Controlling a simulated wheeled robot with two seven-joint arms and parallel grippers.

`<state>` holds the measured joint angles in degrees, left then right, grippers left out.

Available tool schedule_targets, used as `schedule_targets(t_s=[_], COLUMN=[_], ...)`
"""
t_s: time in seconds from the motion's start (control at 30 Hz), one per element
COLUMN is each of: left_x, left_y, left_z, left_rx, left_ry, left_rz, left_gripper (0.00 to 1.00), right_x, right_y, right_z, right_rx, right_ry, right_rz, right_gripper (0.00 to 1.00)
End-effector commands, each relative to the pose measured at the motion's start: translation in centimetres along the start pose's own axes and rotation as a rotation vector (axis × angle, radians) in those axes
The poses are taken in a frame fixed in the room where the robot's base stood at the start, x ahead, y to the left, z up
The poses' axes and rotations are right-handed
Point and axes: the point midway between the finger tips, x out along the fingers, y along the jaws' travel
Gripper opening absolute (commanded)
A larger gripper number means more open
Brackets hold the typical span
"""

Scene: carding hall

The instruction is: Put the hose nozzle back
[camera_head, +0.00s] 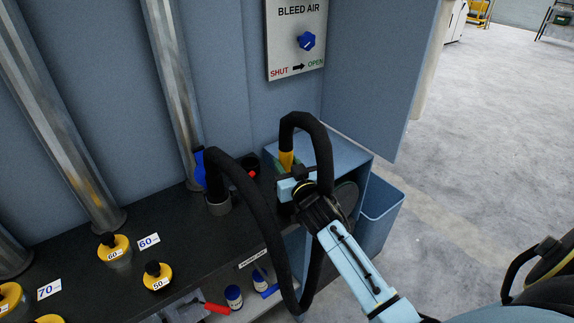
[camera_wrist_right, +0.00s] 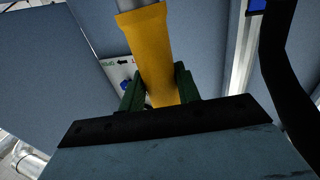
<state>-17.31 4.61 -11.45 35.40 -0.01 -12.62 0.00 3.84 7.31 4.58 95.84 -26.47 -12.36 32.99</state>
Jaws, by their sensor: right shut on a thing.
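The hose nozzle (camera_head: 286,160) has a yellow body, and a black hose (camera_head: 262,215) arches from its upper end. My right gripper (camera_head: 287,182) is at the nozzle, above the right end of the dark bench. In the right wrist view the yellow nozzle (camera_wrist_right: 152,55) stands between the green fingers (camera_wrist_right: 160,88), which are shut on it. A grey part shows at its far end. Another stretch of hose rises from a grey round base (camera_head: 218,204) on the bench. The nozzle's lower end is hidden by my gripper. My left gripper is out of view.
A blue box (camera_head: 345,153) stands right of the nozzle, with a blue bin (camera_head: 382,203) beyond. A dark round item with red (camera_head: 251,168) and a blue item (camera_head: 200,168) are near the wall. Yellow-topped weights (camera_head: 114,246) stand left. The hose loop hangs over the bench edge.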

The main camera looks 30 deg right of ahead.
Motion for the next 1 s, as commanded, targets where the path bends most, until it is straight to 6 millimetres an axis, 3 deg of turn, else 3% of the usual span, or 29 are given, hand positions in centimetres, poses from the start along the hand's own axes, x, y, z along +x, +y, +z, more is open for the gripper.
schedule_targets(t_s=[0.23, 0.27, 0.4, 0.77, 1.0], left_x=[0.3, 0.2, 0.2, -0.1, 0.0], left_y=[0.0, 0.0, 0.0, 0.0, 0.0], left_z=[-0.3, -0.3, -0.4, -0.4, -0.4], left_rx=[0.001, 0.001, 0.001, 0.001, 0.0], left_ry=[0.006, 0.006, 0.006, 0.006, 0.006], left_rz=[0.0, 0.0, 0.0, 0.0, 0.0], left_gripper=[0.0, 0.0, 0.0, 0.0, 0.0], right_x=[0.0, 0.0, 0.0, 0.0, -3.8], right_y=[0.0, 0.0, 0.0, 0.0, 0.0], right_z=[0.3, 0.3, 0.2, -0.2, 0.0], right_rx=[0.001, 0.0, 0.0, -0.001, 0.0], right_ry=[0.002, 0.0, 0.0, 0.0, -0.002], right_rz=[0.0, 0.0, 0.0, 0.0, 0.0], right_gripper=[0.0, 0.35, 0.54, 0.54, 0.54])
